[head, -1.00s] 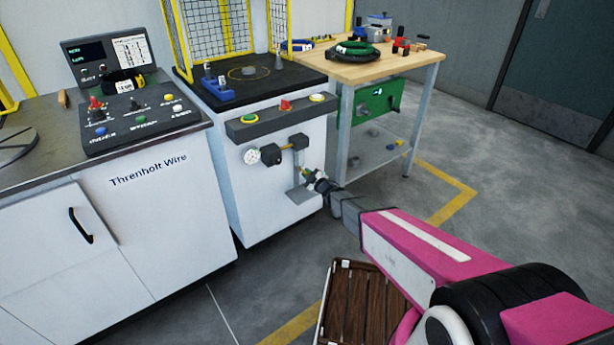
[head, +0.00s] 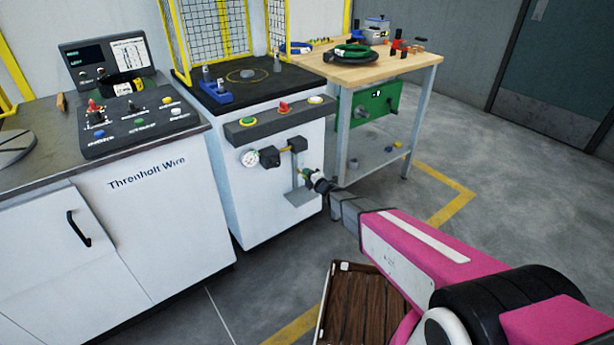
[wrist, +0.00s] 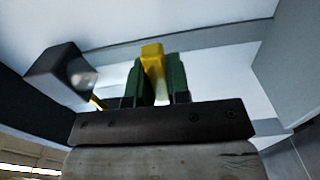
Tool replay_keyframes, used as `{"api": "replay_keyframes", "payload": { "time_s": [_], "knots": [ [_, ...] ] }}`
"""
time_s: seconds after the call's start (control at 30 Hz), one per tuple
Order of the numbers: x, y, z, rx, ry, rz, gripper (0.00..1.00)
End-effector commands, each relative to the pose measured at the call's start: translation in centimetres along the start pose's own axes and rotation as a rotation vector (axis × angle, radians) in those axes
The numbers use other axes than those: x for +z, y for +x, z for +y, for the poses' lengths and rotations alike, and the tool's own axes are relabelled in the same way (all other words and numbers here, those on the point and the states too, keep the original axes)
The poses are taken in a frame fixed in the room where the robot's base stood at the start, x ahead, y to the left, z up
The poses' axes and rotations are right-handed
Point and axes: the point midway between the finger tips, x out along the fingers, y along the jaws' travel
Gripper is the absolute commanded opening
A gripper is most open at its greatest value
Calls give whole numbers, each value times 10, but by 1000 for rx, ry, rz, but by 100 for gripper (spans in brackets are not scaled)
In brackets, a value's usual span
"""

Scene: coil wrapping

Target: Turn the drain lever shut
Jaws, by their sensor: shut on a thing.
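In the wrist view the yellow drain lever (wrist: 153,58) stands between the two green fingers of my gripper (wrist: 156,78), which are shut on it. In the head view my gripper (head: 306,174) is at the front of the white machine cabinet (head: 270,190), just right of the grey bracket (head: 300,195). The lever is too small and too covered by the fingers to make out there. The valve body behind the lever is not clear in either view.
A round gauge (head: 250,158) and dark pipe blocks (head: 270,157) sit left of the bracket. A button panel (head: 280,119) juts out above. A wooden workbench (head: 366,68) stands to the right. A brown slatted crate (head: 362,305) is on the floor below my arm.

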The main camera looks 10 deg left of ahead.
Motion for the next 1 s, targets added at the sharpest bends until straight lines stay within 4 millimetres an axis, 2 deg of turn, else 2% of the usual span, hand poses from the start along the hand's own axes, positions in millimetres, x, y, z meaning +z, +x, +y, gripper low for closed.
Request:
{"api": "replay_keyframes", "payload": {
  "time_s": [0.6,0.63,0.7,1.0],
  "knots": [
    [-1,-1,0,-2,-45,2,0],
    [-1,-1,0,-2,-45,2,24],
    [-1,-1,0,-2,-43,1,43],
    [0,-1,0,-1,-41,0,43]
  ]
}}
